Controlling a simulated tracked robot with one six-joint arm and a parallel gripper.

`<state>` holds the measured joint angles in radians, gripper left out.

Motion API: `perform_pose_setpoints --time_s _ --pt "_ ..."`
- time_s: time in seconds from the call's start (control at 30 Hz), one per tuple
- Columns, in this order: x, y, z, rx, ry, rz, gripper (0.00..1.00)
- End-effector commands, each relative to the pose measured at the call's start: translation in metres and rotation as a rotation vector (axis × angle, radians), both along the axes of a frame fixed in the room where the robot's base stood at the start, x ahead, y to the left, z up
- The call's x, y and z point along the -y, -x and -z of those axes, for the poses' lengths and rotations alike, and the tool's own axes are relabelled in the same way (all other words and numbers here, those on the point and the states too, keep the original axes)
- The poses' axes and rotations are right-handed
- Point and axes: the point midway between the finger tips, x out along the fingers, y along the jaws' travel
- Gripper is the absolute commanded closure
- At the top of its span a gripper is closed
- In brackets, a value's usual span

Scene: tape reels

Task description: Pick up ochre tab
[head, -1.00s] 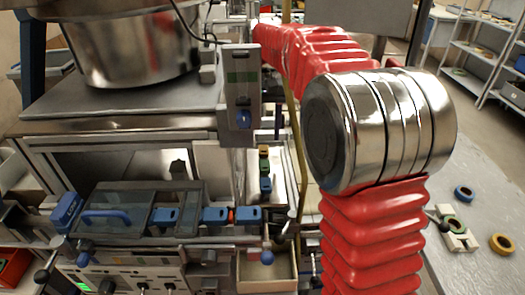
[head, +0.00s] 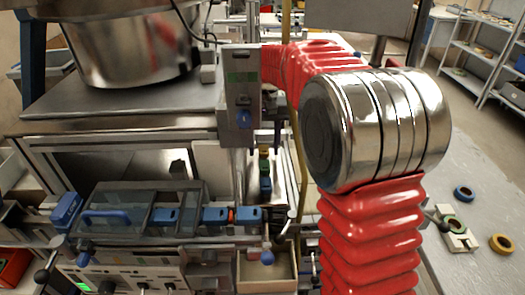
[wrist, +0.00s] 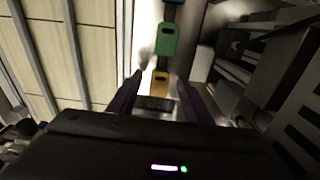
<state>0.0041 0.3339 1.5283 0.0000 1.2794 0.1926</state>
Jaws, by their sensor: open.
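The ochre tab (wrist: 160,82) shows in the wrist view just below a green tab (wrist: 165,40), with a blue tab (wrist: 173,3) at the top edge. My gripper (wrist: 159,88) is open, with its dark purple fingers on either side of the ochre tab and a gap at each side. Whether the fingers are level with the tab is hard to tell. In the head view the ochre tab (head: 264,152) is small and partly hidden below my gripper. The green tab (head: 265,168) and blue tab (head: 265,187) are in line nearer the front.
The tabs lie on a pale narrow strip between the machine frame (head: 215,160) and a thin yellowish post (head: 298,150). Blue-capped clamps (head: 247,214) and an open bin (head: 265,272) are in front. Reels, including a yellow one (head: 502,244), lie on the right-hand table.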

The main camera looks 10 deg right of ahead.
Motion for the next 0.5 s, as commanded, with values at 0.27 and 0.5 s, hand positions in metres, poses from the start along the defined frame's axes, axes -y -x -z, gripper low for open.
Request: perform_pose_setpoints --time_s 0.27,0.5 --pt "0.0000 0.0000 -0.0002 0.000 0.000 0.000 0.67" --pt "0.0000 0.0000 -0.0002 0.000 0.000 0.000 0.84"
